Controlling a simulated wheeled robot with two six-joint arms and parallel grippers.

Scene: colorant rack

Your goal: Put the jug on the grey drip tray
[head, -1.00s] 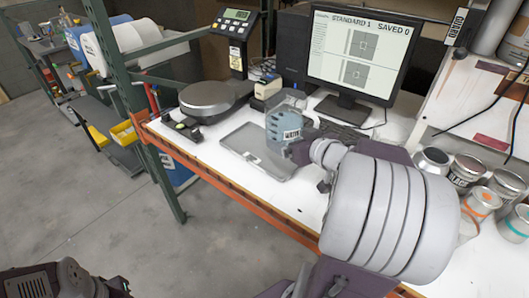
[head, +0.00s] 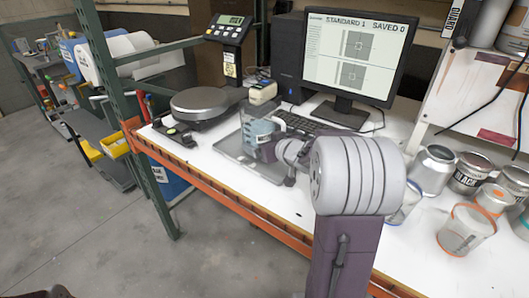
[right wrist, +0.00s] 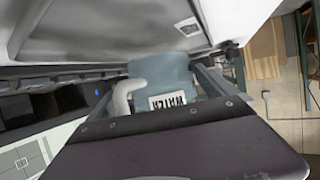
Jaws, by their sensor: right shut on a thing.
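The jug (head: 262,131) is clear, with blue contents and a white WATER label; it also shows in the right wrist view (right wrist: 150,72). My right gripper (head: 266,148) is shut on the jug and covers part of its lower side. The jug appears upright over the grey drip tray (head: 232,150), toward its right part. In the right wrist view the jug's base meets or nearly meets a grey tray surface (right wrist: 130,30); I cannot tell whether it touches. My left gripper is not in view.
A round scale (head: 199,103) stands left of the tray, with its display (head: 229,27) behind. A keyboard (head: 300,122) and monitor (head: 352,58) are behind. Several cans, including a BLACK one (head: 468,172), stand at the right. The orange bench edge (head: 220,190) runs in front.

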